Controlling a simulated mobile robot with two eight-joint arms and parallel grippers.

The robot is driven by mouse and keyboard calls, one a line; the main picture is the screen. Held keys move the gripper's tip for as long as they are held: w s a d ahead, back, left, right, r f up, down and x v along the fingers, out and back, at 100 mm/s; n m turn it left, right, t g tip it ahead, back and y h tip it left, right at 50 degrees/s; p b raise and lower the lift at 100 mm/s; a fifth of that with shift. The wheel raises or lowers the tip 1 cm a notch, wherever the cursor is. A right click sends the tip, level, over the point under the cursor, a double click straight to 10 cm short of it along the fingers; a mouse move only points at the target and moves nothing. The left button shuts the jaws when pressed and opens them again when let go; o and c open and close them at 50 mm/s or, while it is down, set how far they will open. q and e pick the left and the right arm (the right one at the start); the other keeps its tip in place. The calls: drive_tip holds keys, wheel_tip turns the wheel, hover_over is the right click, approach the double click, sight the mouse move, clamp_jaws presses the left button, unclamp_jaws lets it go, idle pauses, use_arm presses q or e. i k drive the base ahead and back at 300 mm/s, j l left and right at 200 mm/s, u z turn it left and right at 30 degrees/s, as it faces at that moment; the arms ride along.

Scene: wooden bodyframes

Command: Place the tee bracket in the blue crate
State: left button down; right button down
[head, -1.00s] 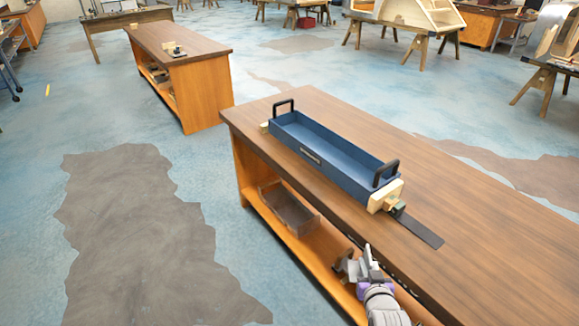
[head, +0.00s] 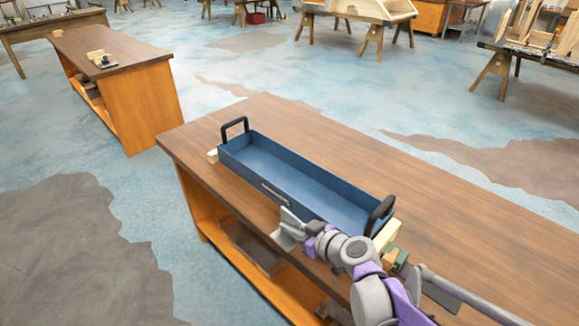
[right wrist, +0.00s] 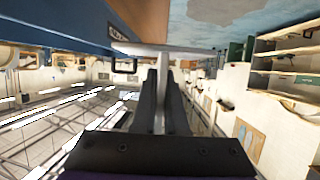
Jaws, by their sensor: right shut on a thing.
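The blue crate (head: 243,171) stands on the wooden workbench, long and open-topped, with a black handle at each end. It also shows in the right wrist view (right wrist: 55,28) at upper left. My right gripper (head: 300,236) is at the crate's near long side, by its label plate. It is shut on a pale grey metal piece, the tee bracket (head: 288,216). In the right wrist view the bracket (right wrist: 165,48) shows as a crossbar beyond the fingertips, with its stem between the fingers. My left gripper is not in view.
The workbench top (head: 430,190) is clear behind and right of the crate. Wooden blocks (head: 387,236) and a dark strip lie at its right end. A dark bin (head: 250,247) sits on the shelf below. Another bench (head: 110,50) stands at far left.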

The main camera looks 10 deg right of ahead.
sight(276, 183)
drive_tip(key=i, duration=0.95)
